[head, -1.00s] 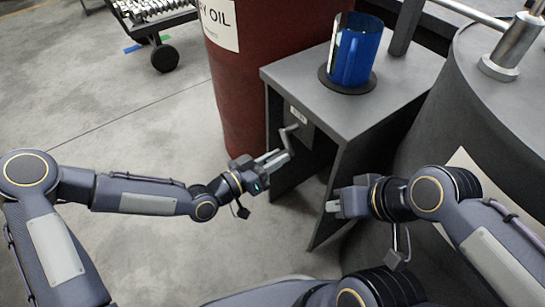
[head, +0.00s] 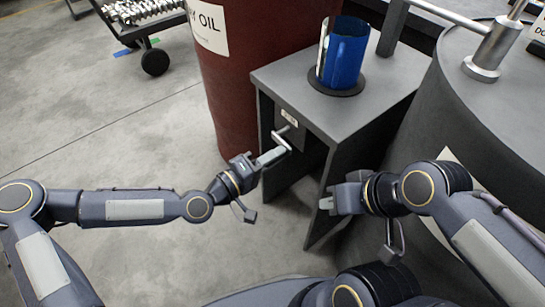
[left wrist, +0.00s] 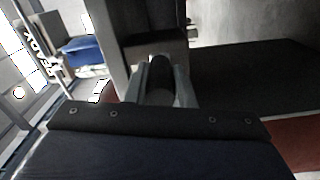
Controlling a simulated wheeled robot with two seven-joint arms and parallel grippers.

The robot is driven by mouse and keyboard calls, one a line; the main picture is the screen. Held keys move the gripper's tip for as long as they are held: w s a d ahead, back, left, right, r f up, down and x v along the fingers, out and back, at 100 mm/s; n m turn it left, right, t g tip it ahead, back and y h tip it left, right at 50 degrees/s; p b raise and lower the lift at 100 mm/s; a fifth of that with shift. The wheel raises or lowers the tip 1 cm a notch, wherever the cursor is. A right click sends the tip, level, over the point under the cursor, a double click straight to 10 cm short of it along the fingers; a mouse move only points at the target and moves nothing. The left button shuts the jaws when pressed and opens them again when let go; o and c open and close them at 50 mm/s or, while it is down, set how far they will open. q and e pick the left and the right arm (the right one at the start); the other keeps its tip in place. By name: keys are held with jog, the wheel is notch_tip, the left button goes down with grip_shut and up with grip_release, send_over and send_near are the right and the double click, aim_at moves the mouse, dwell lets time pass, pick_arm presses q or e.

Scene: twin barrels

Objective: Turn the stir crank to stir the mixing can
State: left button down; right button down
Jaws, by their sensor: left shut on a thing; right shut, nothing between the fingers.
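The stir crank (head: 283,137) is a small grey handle on the front of the dark stand, below the tabletop. My left gripper (head: 273,156) is shut on the crank's end. In the left wrist view its fingers (left wrist: 166,85) close around a dark round grip (left wrist: 160,72). The mixing can (head: 342,55) is blue and stands upright on a round dark pad (head: 337,88) on top of the stand, with a pale upright strip at its left side. My right gripper (head: 328,202) is shut and empty, in front of the stand's right side panel, apart from the crank.
The grey stand (head: 290,80) has an open space below its top. A red-brown oil barrel (head: 232,110) stands close behind on the left, and a dark grey barrel (head: 480,120) on the right. A wheeled cart (head: 155,62) is at upper left. The floor at left is clear.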

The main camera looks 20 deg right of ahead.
pick_arm(q)
jog(key=shift+w+r+n+p, duration=0.1)
jog(key=shift+r+n+p, duration=0.45)
jog(key=shift+n, duration=0.95)
jog(key=shift+r, duration=0.2)
jog(key=c, duration=1.3)
grip_release()
jog(key=shift+o, duration=0.2)
jog(key=shift+a, duration=0.1)
jog(key=v, duration=0.7)
jog(key=shift+a+p, duration=0.35)
jog(key=shift+p, duration=0.1)
